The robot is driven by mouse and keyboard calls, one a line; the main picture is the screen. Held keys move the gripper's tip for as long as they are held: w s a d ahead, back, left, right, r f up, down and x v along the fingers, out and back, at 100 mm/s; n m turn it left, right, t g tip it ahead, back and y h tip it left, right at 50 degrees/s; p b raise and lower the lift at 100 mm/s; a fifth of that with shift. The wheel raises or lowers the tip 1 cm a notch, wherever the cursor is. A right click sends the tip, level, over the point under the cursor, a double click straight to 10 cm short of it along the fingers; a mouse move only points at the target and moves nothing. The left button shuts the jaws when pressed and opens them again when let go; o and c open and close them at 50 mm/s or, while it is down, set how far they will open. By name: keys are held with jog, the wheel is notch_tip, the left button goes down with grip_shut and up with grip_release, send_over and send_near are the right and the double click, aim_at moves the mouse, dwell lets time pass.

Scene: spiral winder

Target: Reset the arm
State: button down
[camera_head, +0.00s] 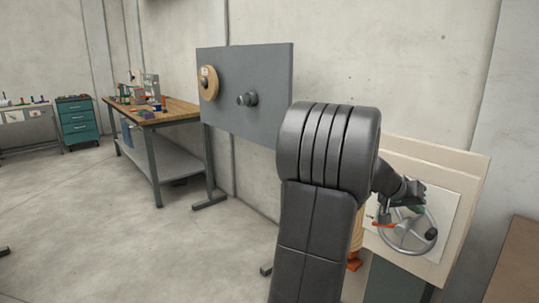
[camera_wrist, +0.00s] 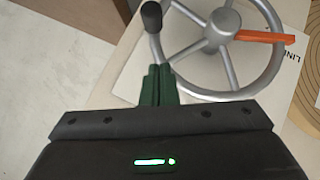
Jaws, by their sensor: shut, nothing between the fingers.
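My gripper (camera_head: 417,209) is at the end of my dark arm, in front of the handwheel panel at the right of the head view. In the wrist view its green fingers (camera_wrist: 158,72) are together with nothing between them. The grey spoked handwheel (camera_head: 403,248) has a black knob (camera_head: 431,234) and an orange pointer (camera_head: 384,225). In the wrist view the handwheel (camera_wrist: 216,96) lies just beyond the fingertips, with the knob (camera_wrist: 152,17) above them and the orange pointer (camera_wrist: 265,37) to the right. I cannot tell whether the fingertips touch the rim.
The handwheel is on a white plate on a pale panel (camera_head: 450,160). A grey upright board (camera_head: 225,100) with a wooden disc (camera_head: 208,83) stands left of my arm. A workbench (camera_head: 165,118) and a teal drawer cabinet (camera_head: 78,122) stand farther back. The floor at left is largely clear.

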jog(key=w+a+n+g+h+p, duration=0.3)
jog(key=w+a+n+h+p, duration=0.2)
jog(key=p, duration=0.9)
jog(key=shift+w+a+f+g+h, duration=0.5)
jog(key=shift+w+h, duration=0.2)
jog(key=shift+w, duration=0.4)
jog(key=shift+a, duration=0.1)
